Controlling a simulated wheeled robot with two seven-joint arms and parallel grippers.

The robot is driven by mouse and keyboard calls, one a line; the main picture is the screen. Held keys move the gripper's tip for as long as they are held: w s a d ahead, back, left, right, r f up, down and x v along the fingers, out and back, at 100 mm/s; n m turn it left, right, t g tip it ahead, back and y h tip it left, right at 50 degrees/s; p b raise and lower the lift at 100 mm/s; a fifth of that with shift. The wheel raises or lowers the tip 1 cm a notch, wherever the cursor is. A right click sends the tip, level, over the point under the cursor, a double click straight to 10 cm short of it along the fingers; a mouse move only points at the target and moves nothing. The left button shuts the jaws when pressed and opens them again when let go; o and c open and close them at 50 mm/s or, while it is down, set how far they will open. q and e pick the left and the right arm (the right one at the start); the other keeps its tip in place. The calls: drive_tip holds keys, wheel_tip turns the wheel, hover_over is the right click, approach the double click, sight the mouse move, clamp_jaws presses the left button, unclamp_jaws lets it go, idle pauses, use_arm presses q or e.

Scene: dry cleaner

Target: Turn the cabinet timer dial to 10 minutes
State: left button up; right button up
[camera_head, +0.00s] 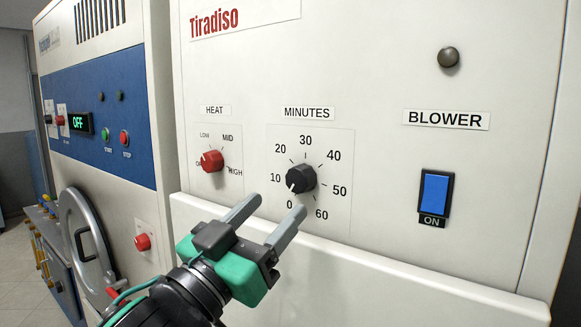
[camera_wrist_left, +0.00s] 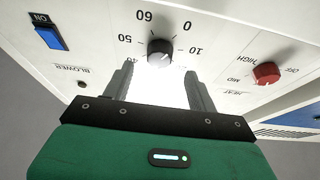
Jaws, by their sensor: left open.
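The black timer dial (camera_head: 300,179) sits on the cabinet's white panel under the MINUTES label (camera_head: 307,113). Its scale runs from 0 to 60, and its white mark points down-left, seemingly between 0 and 10. My left gripper (camera_head: 278,206) is open and empty, just below and in front of the dial, with its fingers toward the panel. In the left wrist view, which is upside down, the dial (camera_wrist_left: 160,51) shows just beyond the gap between the two fingertips (camera_wrist_left: 159,70). I see no contact. My right gripper is not in view.
A red HEAT knob (camera_head: 212,161) is left of the dial. A blue BLOWER switch (camera_head: 435,194) marked ON is to the right, below a round dark button (camera_head: 448,57). A ledge (camera_head: 350,268) juts out under the panel. A blue-panelled machine (camera_head: 100,115) stands at left.

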sight(292, 183)
use_arm(q)
drive_tip(key=p+x, duration=0.1)
drive_tip(key=x, duration=0.4)
drive_tip(key=shift+w+d, duration=0.2)
drive_tip(key=shift+w, duration=0.1)
drive_tip(key=c, duration=1)
drive_tip(key=shift+r+m+g+h, duration=0.1)
drive_tip(key=shift+m+g+h, duration=0.2)
drive_tip(key=shift+m, duration=0.3)
drive_tip(key=m, duration=0.2)
drive_tip(key=m+g+h+p, duration=0.1)
drive_tip(key=m+g+p, duration=0.1)
drive_tip(key=m, duration=0.1)
drive_tip(key=shift+w+a+r+m+h, duration=0.2)
drive_tip(key=shift+a+m+h, duration=0.1)
drive_tip(key=shift+h, duration=0.1)
drive_tip(key=m+g+p, duration=0.1)
drive_tip(key=m+p, duration=0.1)
drive_tip(key=m, duration=0.2)
drive_tip(key=shift+g+h, duration=0.4)
drive_tip(key=shift+m+g+p, duration=0.6)
drive_tip(key=shift+m+p, duration=0.35)
drive_tip(key=shift+m, duration=0.45)
